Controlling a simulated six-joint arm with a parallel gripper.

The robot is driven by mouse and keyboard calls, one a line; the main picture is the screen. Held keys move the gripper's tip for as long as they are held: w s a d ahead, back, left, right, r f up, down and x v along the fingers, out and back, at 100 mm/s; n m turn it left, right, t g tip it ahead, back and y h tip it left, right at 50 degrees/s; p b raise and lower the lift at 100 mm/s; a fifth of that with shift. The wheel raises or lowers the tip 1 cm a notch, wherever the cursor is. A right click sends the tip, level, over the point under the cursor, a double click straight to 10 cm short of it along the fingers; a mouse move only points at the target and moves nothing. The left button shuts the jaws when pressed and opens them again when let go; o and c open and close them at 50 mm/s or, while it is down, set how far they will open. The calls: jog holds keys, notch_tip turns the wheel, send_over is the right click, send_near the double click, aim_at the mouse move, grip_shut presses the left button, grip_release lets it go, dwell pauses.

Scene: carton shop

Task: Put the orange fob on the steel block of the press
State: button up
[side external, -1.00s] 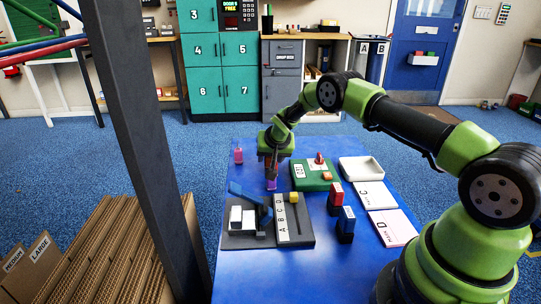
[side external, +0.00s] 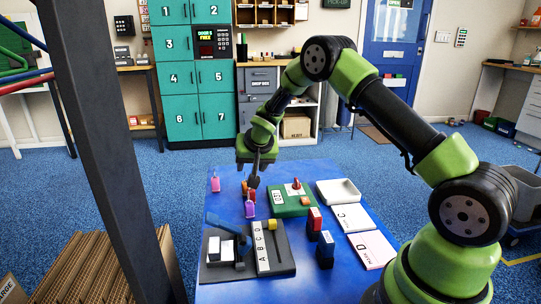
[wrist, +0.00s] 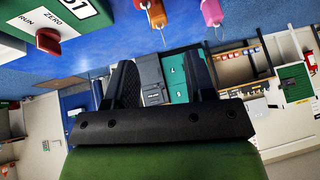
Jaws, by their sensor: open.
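In the side view an orange fob (side external: 246,187) stands on the blue table just below my gripper (side external: 254,184), with part of it hidden by the fingers. The wrist view shows the orange fob (wrist: 156,14) at the top edge, cut off by the frame. My gripper (wrist: 160,70) is open with nothing between the fingers there.
A purple fob (side external: 250,209) stands close in front of my gripper, and a pink fob (side external: 215,185) to its left. A green box with a red knob (side external: 297,184) is to the right. Cards and a white tray (side external: 338,191) line the right side.

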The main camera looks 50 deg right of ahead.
jog(key=s+a+r+n, duration=0.1)
jog(key=s+a+r, duration=0.35)
jog(key=r, duration=0.45)
jog(key=s+a+r, duration=0.3)
jog(key=s+r, duration=0.3)
jog(key=r, duration=0.3)
jog(key=s+a+r+n+t+y, duration=0.1)
jog(key=s+a, duration=0.4)
jog(key=s, duration=0.5)
notch_tip(320, 180, up, 3)
jog(key=shift+s+a+f+n+y, duration=0.2)
jog(key=shift+n+y, duration=0.1)
jog(key=shift+y, duration=0.5)
jog(key=shift+o, duration=0.2)
jog(key=s+a+n+y, duration=0.1)
jog(key=s+a+y, duration=0.1)
jog(key=s, duration=0.6)
jog(key=shift+s+a+f+n+t, duration=0.2)
jog(key=shift+a+f+n+t, duration=0.15)
jog(key=shift+a, duration=0.5)
jog(key=shift+o, duration=0.3)
jog(key=shift+s+a+f, duration=0.1)
jog(key=shift+s+a, duration=0.05)
jog(key=shift+s, duration=0.2)
